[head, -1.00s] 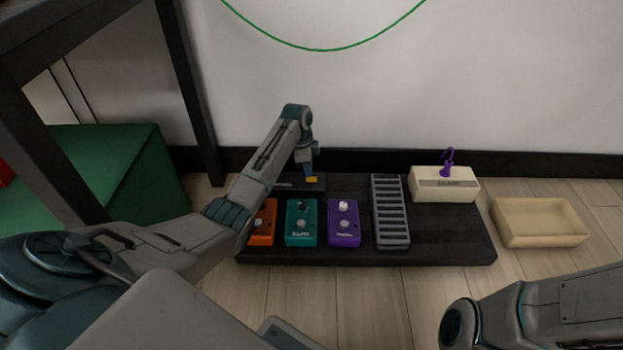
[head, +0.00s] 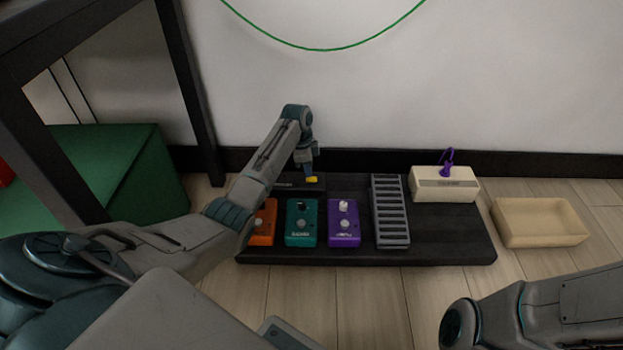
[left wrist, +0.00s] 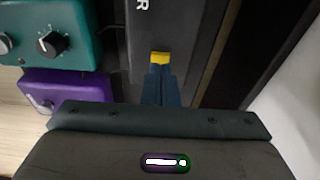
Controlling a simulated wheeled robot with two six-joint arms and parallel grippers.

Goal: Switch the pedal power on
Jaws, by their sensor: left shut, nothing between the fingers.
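The black power unit (head: 285,182) lies at the back left of the dark pedal board (head: 440,250). It also shows in the left wrist view (left wrist: 205,25), with a white letter on top and a small yellow switch (left wrist: 160,58). The yellow switch shows in the head view (head: 312,179) too. My left gripper (head: 314,170) is shut and empty, pointing down at the switch. In the left wrist view its fingertips (left wrist: 160,70) are right at the yellow switch; whether they touch cannot be told. My right gripper is out of view; only its arm shows.
Orange (head: 264,222), teal (head: 301,222) and purple (head: 343,223) pedals and a long ridged grey pedal (head: 391,212) stand on the board. A cream box with a purple hook (head: 444,184) and an empty beige tray (head: 540,222) are at right. A wall is behind.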

